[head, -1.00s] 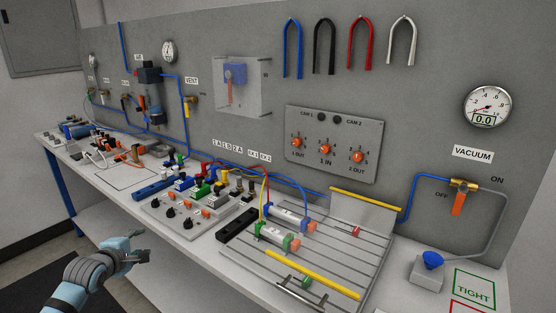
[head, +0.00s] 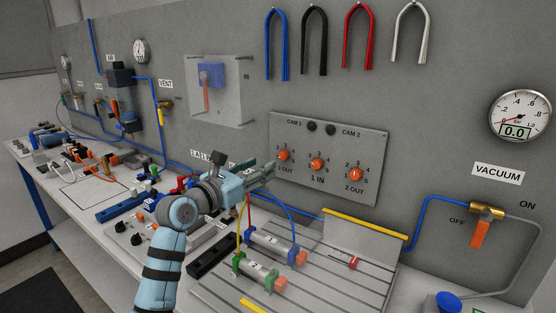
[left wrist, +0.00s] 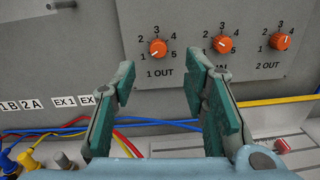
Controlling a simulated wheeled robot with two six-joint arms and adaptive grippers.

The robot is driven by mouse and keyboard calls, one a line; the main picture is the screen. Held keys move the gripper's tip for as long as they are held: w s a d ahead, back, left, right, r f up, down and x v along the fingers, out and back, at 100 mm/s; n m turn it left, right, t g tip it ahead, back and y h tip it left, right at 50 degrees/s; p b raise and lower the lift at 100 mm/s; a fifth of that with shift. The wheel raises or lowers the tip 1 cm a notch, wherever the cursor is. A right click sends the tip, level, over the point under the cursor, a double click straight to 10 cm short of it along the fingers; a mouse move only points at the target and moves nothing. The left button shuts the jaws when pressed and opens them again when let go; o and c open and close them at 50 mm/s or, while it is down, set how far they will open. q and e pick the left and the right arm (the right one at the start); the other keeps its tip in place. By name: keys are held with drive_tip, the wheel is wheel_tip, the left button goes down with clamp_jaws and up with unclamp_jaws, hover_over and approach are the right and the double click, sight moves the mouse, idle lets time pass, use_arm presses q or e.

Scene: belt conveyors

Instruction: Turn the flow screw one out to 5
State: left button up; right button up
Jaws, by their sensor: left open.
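The flow screw 1 OUT is an orange knob (head: 284,155) at the left of the grey panel (head: 375,135); it also shows in the left wrist view (left wrist: 158,47), ringed by numbers 1 to 5, its pointer toward the lower left near 1. My left gripper (head: 270,167) is open and empty, just in front of the panel, below and close to the 1 OUT knob. In the left wrist view its two fingers (left wrist: 165,85) stand apart, with the knob above and between their tips. My right gripper is not in view.
The 1 IN knob (head: 316,163) and 2 OUT knob (head: 355,174) sit to the right on the same panel. A yellow bar (head: 365,225) tops an upright plate. Coloured hoses (head: 278,45) hang above.

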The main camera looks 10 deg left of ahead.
sight(281, 156)
use_arm(q)
drive_tip(key=x, duration=0.3)
drive_tip(key=b+x, duration=0.1)
drive_tip(key=x, duration=0.4)
drive_tip(key=shift+w+f, duration=0.3)
drive_tip(key=shift+f, duration=0.05)
drive_tip(key=shift+s+r, duration=0.1)
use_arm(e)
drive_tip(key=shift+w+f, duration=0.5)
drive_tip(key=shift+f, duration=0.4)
use_arm(q)
clamp_jaws()
